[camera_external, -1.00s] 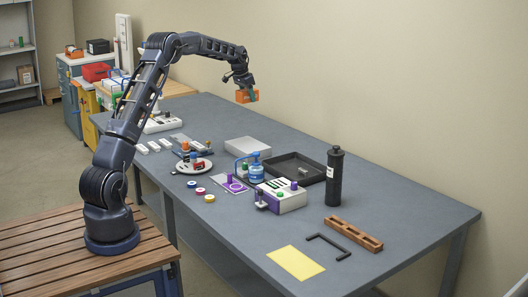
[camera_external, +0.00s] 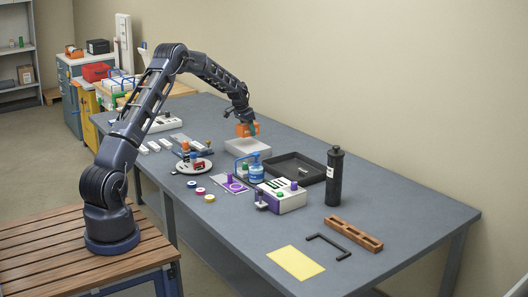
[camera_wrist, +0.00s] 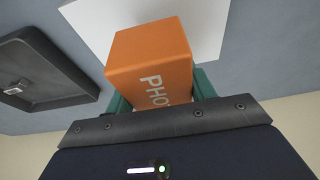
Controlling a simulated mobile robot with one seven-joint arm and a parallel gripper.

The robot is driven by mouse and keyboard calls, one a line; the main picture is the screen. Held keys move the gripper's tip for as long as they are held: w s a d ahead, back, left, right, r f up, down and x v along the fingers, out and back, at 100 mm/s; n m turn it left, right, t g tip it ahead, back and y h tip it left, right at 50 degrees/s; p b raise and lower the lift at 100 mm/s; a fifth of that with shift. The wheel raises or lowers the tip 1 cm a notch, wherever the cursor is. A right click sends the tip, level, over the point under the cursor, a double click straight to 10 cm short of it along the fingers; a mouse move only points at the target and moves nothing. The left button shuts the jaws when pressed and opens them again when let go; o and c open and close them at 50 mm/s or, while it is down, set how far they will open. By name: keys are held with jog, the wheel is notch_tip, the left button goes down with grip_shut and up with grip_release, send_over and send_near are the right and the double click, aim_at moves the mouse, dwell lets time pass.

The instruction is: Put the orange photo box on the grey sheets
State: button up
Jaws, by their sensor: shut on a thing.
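The orange photo box (camera_external: 246,129) is held in my gripper (camera_external: 244,120) in the external view. In the wrist view the orange box (camera_wrist: 150,60) sits between the green fingers, with white lettering "PHO" on its side. The grey sheets, a pale flat stack (camera_external: 248,147), lie on the table just below the box. In the wrist view the sheets (camera_wrist: 205,20) show as a pale surface beyond the box and partly hidden by it. The box appears to be above the stack; whether it touches cannot be told for sure.
A black tray (camera_external: 293,168) lies right of the sheets; it also shows in the wrist view (camera_wrist: 45,70).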

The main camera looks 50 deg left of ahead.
aim_at(245, 125)
jog(key=shift+f, duration=2.25)
jog(key=shift+f, duration=0.15)
jog(key=o, duration=1.1)
jog(key=v, duration=1.2)
